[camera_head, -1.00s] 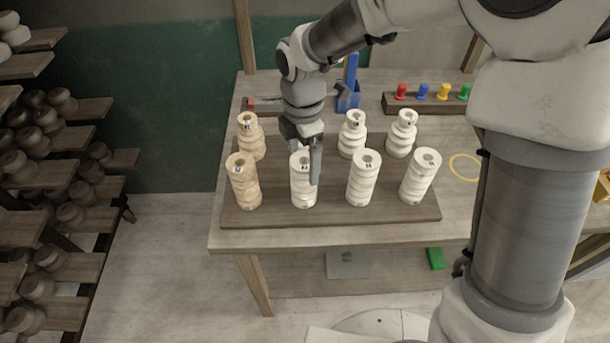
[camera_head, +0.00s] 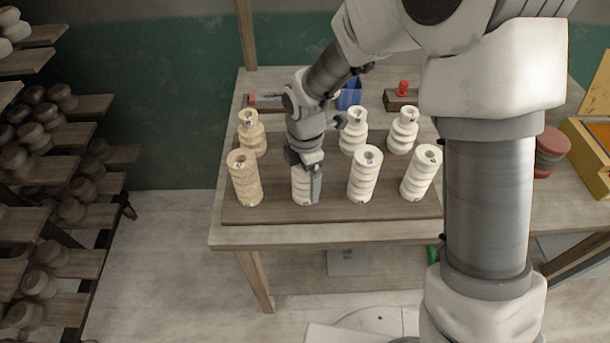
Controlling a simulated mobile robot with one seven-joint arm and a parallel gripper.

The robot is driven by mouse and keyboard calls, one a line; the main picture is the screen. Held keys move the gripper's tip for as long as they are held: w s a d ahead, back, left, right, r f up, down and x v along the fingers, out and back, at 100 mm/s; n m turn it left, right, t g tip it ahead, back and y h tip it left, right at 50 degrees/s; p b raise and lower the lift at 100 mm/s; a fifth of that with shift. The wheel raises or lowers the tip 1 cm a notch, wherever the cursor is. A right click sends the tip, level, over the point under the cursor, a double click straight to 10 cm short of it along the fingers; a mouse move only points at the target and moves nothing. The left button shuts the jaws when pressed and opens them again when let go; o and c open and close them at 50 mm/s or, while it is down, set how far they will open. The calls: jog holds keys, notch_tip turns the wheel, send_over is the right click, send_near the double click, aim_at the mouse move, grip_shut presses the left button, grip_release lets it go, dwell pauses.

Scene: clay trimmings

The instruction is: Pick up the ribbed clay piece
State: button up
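Several ribbed clay pieces stand upright on a dark board (camera_head: 400,212) in two rows. The front row has a beige piece (camera_head: 244,180), a white piece (camera_head: 302,191) under my gripper, and two more white pieces (camera_head: 364,175) and (camera_head: 421,173). Behind stand a beige piece (camera_head: 252,135) and two white pieces (camera_head: 353,132) and (camera_head: 402,132) with narrower necks. My gripper (camera_head: 307,182) points down over the second front piece, one finger along its right side. The piece's top and the other finger are hidden, so I cannot tell whether the fingers grip it.
The wooden table (camera_head: 330,236) carries a blue container (camera_head: 349,95) and a rack with a red peg (camera_head: 402,90) at the back. My arm covers much of the right side. Shelves of dark pots (camera_head: 40,140) stand at the left. Neighbouring pieces stand close on both sides.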

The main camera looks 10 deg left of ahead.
jog(key=shift+r, duration=0.1)
grip_shut()
dwell(0.3)
